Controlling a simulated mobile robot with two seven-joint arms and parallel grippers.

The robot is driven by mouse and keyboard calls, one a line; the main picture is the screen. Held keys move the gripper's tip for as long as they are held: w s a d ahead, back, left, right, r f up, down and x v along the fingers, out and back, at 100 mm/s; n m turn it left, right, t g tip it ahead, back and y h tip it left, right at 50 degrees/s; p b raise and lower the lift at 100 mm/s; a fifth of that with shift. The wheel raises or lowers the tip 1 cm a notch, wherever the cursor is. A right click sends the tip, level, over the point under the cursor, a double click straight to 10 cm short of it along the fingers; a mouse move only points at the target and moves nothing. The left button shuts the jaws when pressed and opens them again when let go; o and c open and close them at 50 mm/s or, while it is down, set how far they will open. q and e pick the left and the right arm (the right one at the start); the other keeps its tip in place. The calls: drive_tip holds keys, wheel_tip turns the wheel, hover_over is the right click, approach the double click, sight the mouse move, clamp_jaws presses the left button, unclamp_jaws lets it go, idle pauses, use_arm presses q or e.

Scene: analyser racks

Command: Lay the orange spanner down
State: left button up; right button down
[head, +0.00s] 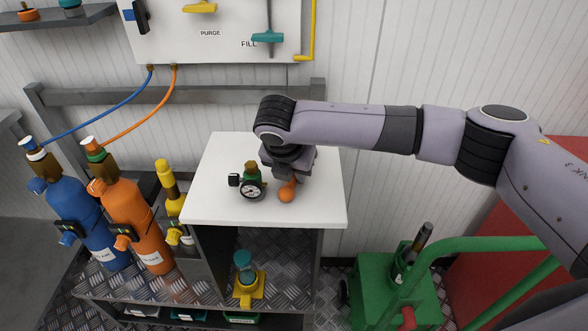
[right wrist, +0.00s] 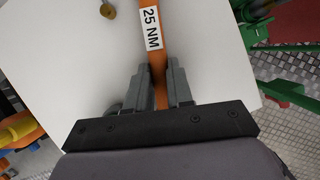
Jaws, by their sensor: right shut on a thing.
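The orange spanner (head: 287,191) shows in the head view only as a short rounded orange end below my right gripper (head: 289,172), over the white worktop (head: 320,205). In the right wrist view the spanner (right wrist: 158,58) is an orange bar with a white "25 NM" label. The right gripper (right wrist: 159,72) is shut on it there, one finger on each side. The rest of the spanner is hidden by the gripper or out of frame. I cannot tell whether it touches the worktop. My left gripper is in neither view.
A regulator with a round gauge (head: 251,189) stands on the worktop just left of the gripper. Blue (head: 88,218) and orange (head: 136,215) cylinders stand further left. A green machine (head: 395,290) stands at lower right. The worktop's front right is clear.

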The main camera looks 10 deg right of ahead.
drive_tip(key=shift+p, duration=0.8)
idle(1.1)
drive_tip(key=c, duration=0.9)
unclamp_jaws()
drive_tip(key=v, duration=0.7)
drive_tip(key=shift+s+a, duration=0.1)
